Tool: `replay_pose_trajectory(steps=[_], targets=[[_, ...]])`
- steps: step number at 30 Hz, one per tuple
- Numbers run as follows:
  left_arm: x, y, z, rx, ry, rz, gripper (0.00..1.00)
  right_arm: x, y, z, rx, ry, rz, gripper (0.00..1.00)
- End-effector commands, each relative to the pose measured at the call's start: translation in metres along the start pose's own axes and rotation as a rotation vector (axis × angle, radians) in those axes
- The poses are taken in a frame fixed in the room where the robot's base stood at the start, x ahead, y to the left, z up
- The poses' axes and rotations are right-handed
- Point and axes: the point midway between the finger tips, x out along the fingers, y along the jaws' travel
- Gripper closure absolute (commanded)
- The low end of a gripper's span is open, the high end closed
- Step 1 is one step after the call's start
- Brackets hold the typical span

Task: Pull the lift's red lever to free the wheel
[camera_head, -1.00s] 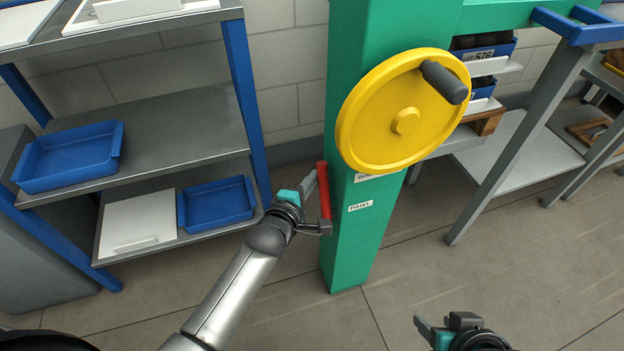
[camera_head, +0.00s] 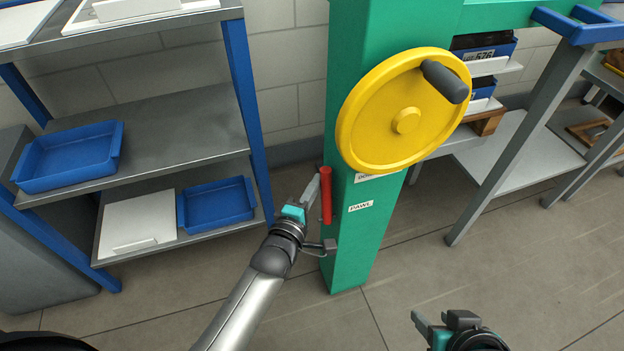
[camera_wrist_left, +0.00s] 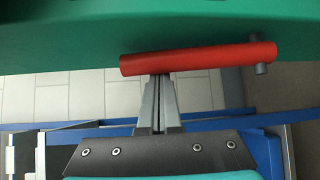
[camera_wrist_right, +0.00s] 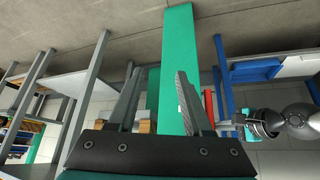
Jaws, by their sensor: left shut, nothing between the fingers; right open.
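The red lever (camera_head: 326,196) is a short rod on the left side of the green lift column (camera_head: 348,245), left of the PAWL label. The yellow handwheel (camera_head: 385,125) with its grey knob is on the column above. My left gripper (camera_head: 317,188) is shut and empty, its tips at the lever's left side. In the left wrist view the lever (camera_wrist_left: 200,60) lies across the closed fingertips (camera_wrist_left: 160,80), which meet its near edge; firm contact is unclear. My right gripper (camera_head: 438,320) is open and empty, low in front; its spread fingers (camera_wrist_right: 155,82) show in the right wrist view.
A grey shelf unit with blue posts (camera_head: 245,90) stands left of the column, holding blue trays (camera_head: 70,157). A grey-legged bench (camera_head: 510,150) stands to the right. The floor (camera_head: 440,285) right of the column is clear.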

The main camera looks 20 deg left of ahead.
Motion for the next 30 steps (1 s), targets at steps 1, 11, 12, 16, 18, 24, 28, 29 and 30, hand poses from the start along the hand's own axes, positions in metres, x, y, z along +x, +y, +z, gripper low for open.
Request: replay_pose_trajectory(steps=[1,11,12,16,18,24,28,29,30], targets=[[-0.004,-0.001,0.005,0.02,-0.002,0.023,1.0,-0.001,0.0,0.002,-0.001,-0.009,0.0,0.5],[-0.029,-0.004,0.026,0.033,-0.003,0.042,1.0,-0.015,0.014,0.02,0.013,-0.156,0.037,0.5],[-0.031,-0.007,0.028,0.061,-0.004,0.069,1.0,-0.015,0.014,0.02,0.013,-0.154,0.037,0.5],[-0.038,-0.011,0.034,0.124,-0.004,0.145,1.0,-0.018,0.013,0.018,0.013,-0.145,0.037,0.5],[-0.043,-0.012,0.038,0.119,-0.004,0.141,1.0,-0.016,0.013,0.017,0.012,-0.135,0.034,0.5],[-0.05,-0.017,0.044,0.118,-0.003,0.14,1.0,-0.016,0.012,0.016,0.012,-0.131,0.033,0.5],[-0.054,-0.02,0.046,0.119,-0.003,0.141,1.0,-0.017,0.012,0.018,0.012,-0.141,0.034,0.5],[-0.054,-0.02,0.047,0.119,-0.004,0.14,1.0,-0.017,0.013,0.018,0.012,-0.143,0.034,0.5],[-0.055,-0.021,0.048,0.119,-0.004,0.139,1.0,-0.018,0.013,0.018,0.012,-0.145,0.035,0.5]])
